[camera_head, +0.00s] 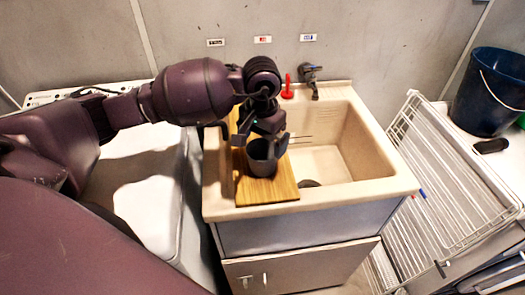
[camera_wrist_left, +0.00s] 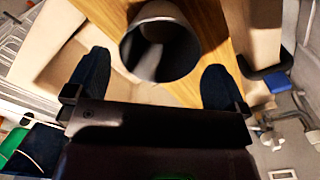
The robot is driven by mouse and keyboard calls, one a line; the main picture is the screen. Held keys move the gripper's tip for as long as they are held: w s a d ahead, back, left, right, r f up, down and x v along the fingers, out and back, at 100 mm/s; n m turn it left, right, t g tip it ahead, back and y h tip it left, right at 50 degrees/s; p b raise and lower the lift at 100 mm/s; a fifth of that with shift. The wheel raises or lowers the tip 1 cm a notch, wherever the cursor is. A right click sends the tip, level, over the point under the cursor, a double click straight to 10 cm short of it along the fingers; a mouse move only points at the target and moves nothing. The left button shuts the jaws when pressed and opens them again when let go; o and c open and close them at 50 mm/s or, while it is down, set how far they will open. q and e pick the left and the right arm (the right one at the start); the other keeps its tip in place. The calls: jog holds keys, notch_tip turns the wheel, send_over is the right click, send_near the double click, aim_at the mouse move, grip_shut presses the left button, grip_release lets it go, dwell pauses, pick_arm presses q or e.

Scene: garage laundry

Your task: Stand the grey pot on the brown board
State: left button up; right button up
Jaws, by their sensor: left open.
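The grey pot (camera_head: 261,160) stands upright on the brown board (camera_head: 282,191), which lies over the left side of the sink. My right gripper is not in view.
The beige sink (camera_head: 345,150) has an open basin right of the board. A red item (camera_head: 287,88) and a tap (camera_head: 311,80) stand at its back edge. A white drying rack (camera_head: 440,180) and a dark blue bucket (camera_head: 490,92) are at the right.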

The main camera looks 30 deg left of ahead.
pick_arm(q)
notch_tip(320, 180, up, 7)
dwell(0.6)
jog(key=shift+s+f, duration=0.1)
